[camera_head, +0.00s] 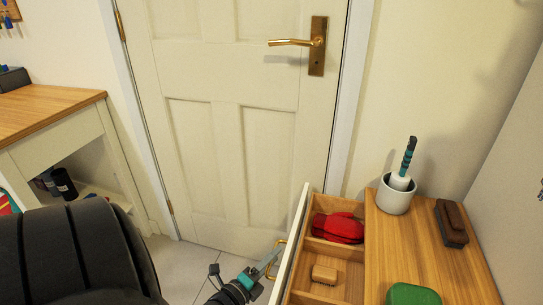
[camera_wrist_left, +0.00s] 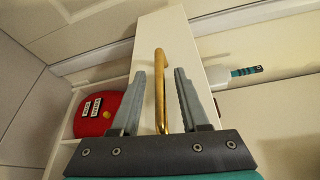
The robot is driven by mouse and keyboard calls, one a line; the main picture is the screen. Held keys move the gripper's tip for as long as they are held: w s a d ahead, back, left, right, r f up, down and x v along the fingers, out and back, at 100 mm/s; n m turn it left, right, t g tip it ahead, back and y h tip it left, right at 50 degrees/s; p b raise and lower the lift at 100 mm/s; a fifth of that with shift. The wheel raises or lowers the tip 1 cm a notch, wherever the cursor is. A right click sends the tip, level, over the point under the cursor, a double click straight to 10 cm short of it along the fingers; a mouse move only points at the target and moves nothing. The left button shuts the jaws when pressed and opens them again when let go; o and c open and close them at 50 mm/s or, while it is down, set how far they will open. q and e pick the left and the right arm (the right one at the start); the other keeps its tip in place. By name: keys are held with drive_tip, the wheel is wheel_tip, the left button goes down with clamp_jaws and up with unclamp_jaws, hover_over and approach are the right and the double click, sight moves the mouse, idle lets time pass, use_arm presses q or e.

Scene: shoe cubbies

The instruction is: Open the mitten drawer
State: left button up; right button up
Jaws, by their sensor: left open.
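The mitten drawer (camera_head: 291,245) stands pulled out from the wooden-topped cabinet at the lower right of the head view. Red mittens (camera_head: 337,228) lie in its far compartment and a wooden brush (camera_head: 325,274) in the nearer one. Its brass handle (camera_head: 277,257) is on the white front. My left gripper (camera_head: 269,262) is at this handle. In the left wrist view, the handle (camera_wrist_left: 160,90) runs between the two open fingers of my left gripper (camera_wrist_left: 167,92), with a gap on both sides. The white drawer front (camera_wrist_left: 200,60) is behind it. My right gripper is not in view.
A panelled door (camera_head: 225,120) with a brass lever stands behind the drawer. The cabinet top (camera_head: 420,250) holds a white cup (camera_head: 395,197) with a brush, a dark brush (camera_head: 451,222) and a green object (camera_head: 412,295). A wooden-topped bench (camera_head: 45,105) is at left. Tiled floor is free between.

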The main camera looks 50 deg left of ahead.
use_arm(q)
drive_tip(key=s+d+r+p, duration=0.1)
drive_tip(key=s+d+p, duration=0.1)
drive_tip(key=s, duration=1.3)
drive_tip(key=shift+d+p, duration=0.25)
drive_tip(key=shift+p, duration=0.65)
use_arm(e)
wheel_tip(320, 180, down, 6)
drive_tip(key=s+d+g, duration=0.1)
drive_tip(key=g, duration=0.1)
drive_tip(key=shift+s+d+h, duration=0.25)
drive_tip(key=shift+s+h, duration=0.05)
use_arm(q)
drive_tip(key=shift+r, duration=0.1)
